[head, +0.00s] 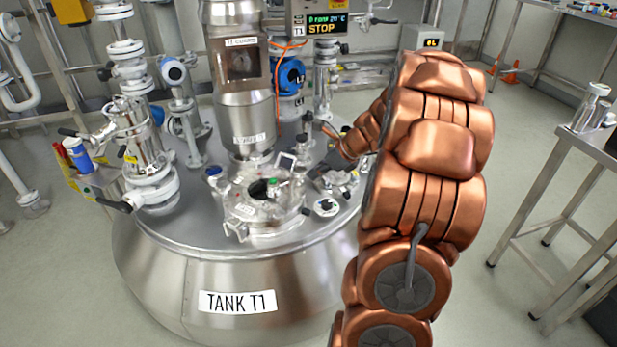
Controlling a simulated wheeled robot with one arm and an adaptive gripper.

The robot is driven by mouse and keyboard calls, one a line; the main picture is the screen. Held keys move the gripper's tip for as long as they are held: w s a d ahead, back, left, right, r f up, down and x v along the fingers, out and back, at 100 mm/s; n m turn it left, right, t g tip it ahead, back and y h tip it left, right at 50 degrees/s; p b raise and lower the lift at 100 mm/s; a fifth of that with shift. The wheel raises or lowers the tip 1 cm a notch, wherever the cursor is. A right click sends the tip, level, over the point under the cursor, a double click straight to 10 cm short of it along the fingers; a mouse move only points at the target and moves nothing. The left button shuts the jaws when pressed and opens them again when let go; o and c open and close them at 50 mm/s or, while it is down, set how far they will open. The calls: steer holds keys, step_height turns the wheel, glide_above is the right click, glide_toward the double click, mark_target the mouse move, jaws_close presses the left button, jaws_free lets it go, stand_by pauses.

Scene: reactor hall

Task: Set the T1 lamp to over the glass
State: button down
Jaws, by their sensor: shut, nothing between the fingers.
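The round hatch (240,213) with its clear cover and clamps sits on top of the steel tank marked TANK T1 (180,285). A dark opening or glass with a small green-topped part (272,184) shows near its middle. I cannot tell for sure which part is the T1 lamp. A round white plate with a dark knob (326,207) sits on the tank top, right of the hatch. My gripper (328,180) is small and dark, shut and empty, low over the tank top just right of the hatch. Its fingertips are hard to make out.
A tall steel column (246,115) rises behind the hatch. Valves and pipework (145,145) crowd the tank's left side. A display (327,22) reading STOP hangs at the back. A steel table (603,143) stands at right. My copper-coloured arm hides the tank's right side.

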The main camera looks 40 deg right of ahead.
mark_target(279, 188)
steer(key=shift+w+a+r+b+x, duration=0.15)
steer(key=shift+w+r+b+x, duration=0.25)
steer(key=shift+x, duration=1.45)
steer(key=shift+w+a+r+b+x, duration=0.2)
steer(key=shift+b+x, duration=0.35)
steer(key=shift+x, duration=1.3)
steer(key=shift+w+a+r+b+x, duration=0.2)
steer(key=shift+b+x, duration=0.25)
steer(key=shift+x, duration=1.4)
steer(key=shift+w, duration=0.15)
steer(key=shift+r+p, duration=0.15)
steer(key=shift+p, duration=0.15)
